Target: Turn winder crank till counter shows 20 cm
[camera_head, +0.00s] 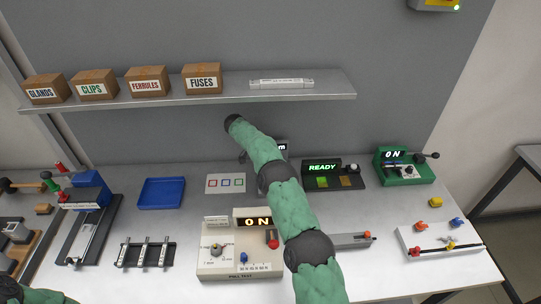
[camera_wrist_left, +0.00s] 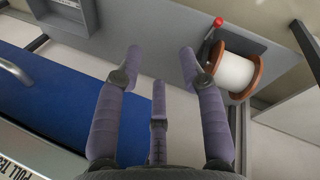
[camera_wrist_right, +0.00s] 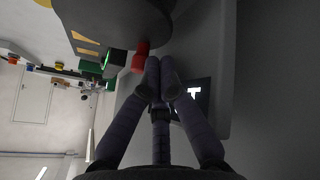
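The winder is mostly hidden behind my right arm in the head view. Part of a dark counter display (camera_head: 282,147) shows beside the arm, with only a letter "m" readable and its number covered. In the right wrist view my right gripper (camera_wrist_right: 159,72) has its fingertips drawn together, beside a red knob (camera_wrist_right: 141,56); I cannot tell whether they touch it. A dark panel with partial white lettering (camera_wrist_right: 194,94) lies behind the fingers. My left gripper (camera_wrist_left: 160,62) is open and empty in the left wrist view, above the bench; the head view leaves it out.
A spool of white wire (camera_wrist_left: 235,73) with a red handle shows in the left wrist view. A shelf (camera_head: 230,93) with labelled boxes is above the bench. A blue tray (camera_head: 161,193), a pull tester (camera_head: 240,262) and a READY panel (camera_head: 322,182) surround my right arm.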

